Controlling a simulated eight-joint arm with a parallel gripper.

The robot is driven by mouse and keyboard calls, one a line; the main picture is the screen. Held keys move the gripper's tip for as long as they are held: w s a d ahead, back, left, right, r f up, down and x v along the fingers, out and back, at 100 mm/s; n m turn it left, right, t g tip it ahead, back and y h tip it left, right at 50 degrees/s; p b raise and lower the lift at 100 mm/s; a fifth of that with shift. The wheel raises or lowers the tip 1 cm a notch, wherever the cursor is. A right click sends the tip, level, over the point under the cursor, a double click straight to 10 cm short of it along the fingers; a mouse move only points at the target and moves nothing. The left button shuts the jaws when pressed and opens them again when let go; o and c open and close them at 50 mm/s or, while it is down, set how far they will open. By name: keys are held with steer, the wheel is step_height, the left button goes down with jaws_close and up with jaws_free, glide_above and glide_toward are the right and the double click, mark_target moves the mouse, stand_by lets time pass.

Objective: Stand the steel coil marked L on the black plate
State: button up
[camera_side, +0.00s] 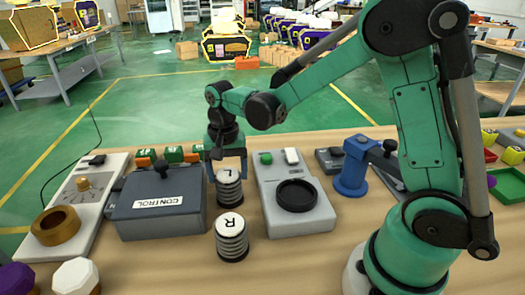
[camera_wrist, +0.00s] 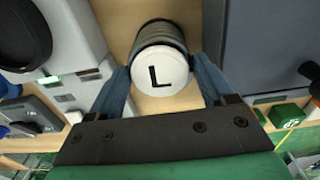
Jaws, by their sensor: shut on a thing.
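The steel coil marked L (camera_side: 229,190) stands upright on the table between the control box and the grey device. In the wrist view its white top with a black L (camera_wrist: 160,74) faces the camera. My gripper (camera_side: 227,170) is over this coil, its blue fingers on either side of it and shut on it. The black plate (camera_side: 297,195) is a round dark disc on the grey device to the right of the coil. It also shows at the top left of the wrist view (camera_wrist: 22,35). A second coil marked R (camera_side: 231,238) stands in front of the L coil.
The grey control box (camera_side: 158,203) is close on the left of the coil. A device with a brass ring (camera_side: 57,226) stands farther left. A blue stand (camera_side: 353,172) is right of the plate's device (camera_side: 311,218). Green and orange blocks (camera_side: 174,154) sit behind the control box.

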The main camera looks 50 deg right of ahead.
mark_target(230, 174)
steer(key=shift+r, duration=2.4)
steer(key=shift+s+d+r, duration=0.15)
steer(key=shift+s+r, duration=0.1)
steer(key=s+d+r, duration=0.2)
steer(key=s+r, duration=0.2)
steer(key=s, duration=0.3)
steer(key=s+d+r, duration=0.3)
steer(key=s+r, duration=0.1)
steer(key=s, duration=0.2)
steer(key=shift+a+f, duration=0.2)
steer(key=shift+f, duration=3.2)
steer(key=shift+s+f, duration=0.1)
steer(key=shift+f, duration=0.65)
